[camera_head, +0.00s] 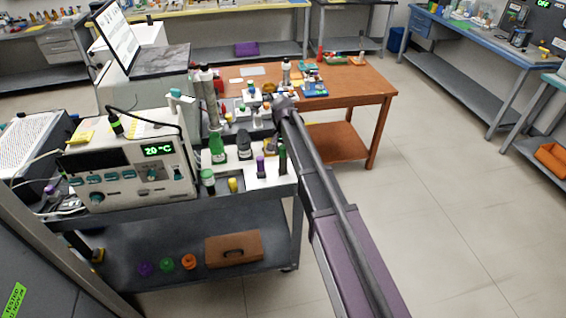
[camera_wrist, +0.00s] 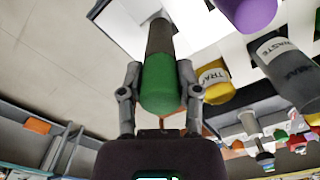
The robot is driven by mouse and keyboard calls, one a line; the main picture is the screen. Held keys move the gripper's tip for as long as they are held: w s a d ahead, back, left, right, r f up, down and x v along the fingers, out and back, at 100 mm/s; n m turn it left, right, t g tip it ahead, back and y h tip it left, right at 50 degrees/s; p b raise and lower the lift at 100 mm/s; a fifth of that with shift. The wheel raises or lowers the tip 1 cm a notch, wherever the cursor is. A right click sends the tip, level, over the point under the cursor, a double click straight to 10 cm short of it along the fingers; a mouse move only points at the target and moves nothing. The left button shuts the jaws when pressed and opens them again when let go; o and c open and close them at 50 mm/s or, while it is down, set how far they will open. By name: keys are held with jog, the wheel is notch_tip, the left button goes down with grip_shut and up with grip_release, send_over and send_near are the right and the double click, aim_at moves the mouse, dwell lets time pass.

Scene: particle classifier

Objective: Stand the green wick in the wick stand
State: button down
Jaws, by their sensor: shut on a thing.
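The green wick (camera_wrist: 160,82) is in the wrist view, with a green near end and a dark grey shaft. My gripper (camera_wrist: 160,78) is shut on its green part, one finger on each side. The shaft's far end lies over a white surface (camera_wrist: 205,28); I cannot tell if it touches. In the head view a slim dark green piece (camera_head: 283,156) stands upright beside a purple one (camera_head: 260,167) at a white block (camera_head: 268,182) on the cart's right end. This block looks like the wick stand. My fingers are not clear there.
The cart top (camera_head: 215,205) also holds a green bottle (camera_head: 217,148), a yellow-capped piece (camera_head: 233,185) and a control unit (camera_head: 125,170). The wrist view shows yellow (camera_wrist: 214,82) and grey (camera_wrist: 285,65) labelled cylinders close by. Open floor (camera_head: 450,190) lies right of the cart.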

aim_at(283, 159)
dwell(0.3)
jog(key=shift+f+b, duration=1.85)
jog(key=shift+f, duration=0.05)
jog(key=shift+f, duration=0.1)
jog(key=shift+c, duration=1.5)
grip_release()
jog(key=shift+r, duration=0.2)
notch_tip(283, 159, up, 12)
jog(key=p, duration=1.2)
